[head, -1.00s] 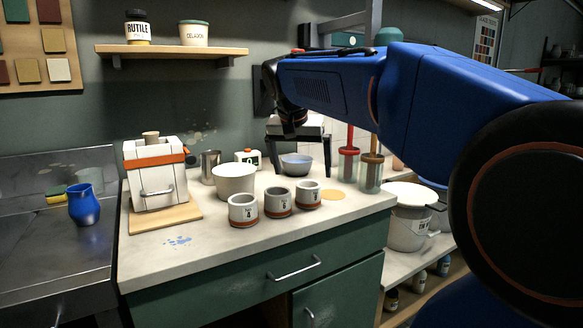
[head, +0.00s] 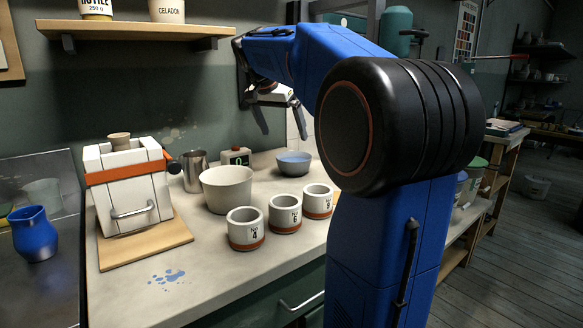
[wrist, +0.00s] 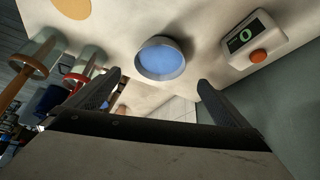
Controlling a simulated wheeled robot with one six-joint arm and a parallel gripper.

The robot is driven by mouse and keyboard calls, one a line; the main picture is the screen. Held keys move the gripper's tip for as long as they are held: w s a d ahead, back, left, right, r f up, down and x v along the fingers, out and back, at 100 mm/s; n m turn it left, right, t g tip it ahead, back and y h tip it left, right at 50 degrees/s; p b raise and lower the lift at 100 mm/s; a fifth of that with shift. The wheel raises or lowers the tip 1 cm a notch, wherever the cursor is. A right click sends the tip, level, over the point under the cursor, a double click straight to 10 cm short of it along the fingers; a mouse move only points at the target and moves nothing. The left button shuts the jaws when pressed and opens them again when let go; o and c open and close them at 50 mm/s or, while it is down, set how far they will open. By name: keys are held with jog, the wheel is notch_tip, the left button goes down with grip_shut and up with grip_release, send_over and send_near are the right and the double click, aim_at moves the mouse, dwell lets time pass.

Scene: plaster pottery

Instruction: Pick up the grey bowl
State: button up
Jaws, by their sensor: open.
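The small grey bowl (head: 293,164), blue inside, stands upright on the counter near the back wall. In the wrist view the bowl (wrist: 162,60) shows whole, ahead of and between the two spread fingers. My gripper (head: 275,98) is open and empty, raised above the counter and apart from the bowl; in the head view it is partly hidden by my arm. Both dark fingers of my gripper (wrist: 160,80) show in the wrist view.
A digital scale (head: 236,157) and a larger cream bowl (head: 227,190) stand left of the grey bowl. Several small numbered pots, one of them pot 6 (head: 285,214), stand in front. Glass jars with tools (wrist: 85,60) stand nearby. A shelf (head: 135,31) hangs above.

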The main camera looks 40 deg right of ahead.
send_near(294, 160)
jog(key=f, duration=0.2)
jog(key=s+f, duration=0.1)
jog(key=f, duration=0.2)
jog(key=s+d+f, duration=0.1)
jog(key=f, duration=0.1)
jog(key=shift+d+f, duration=0.15)
jog(key=c, duration=0.8)
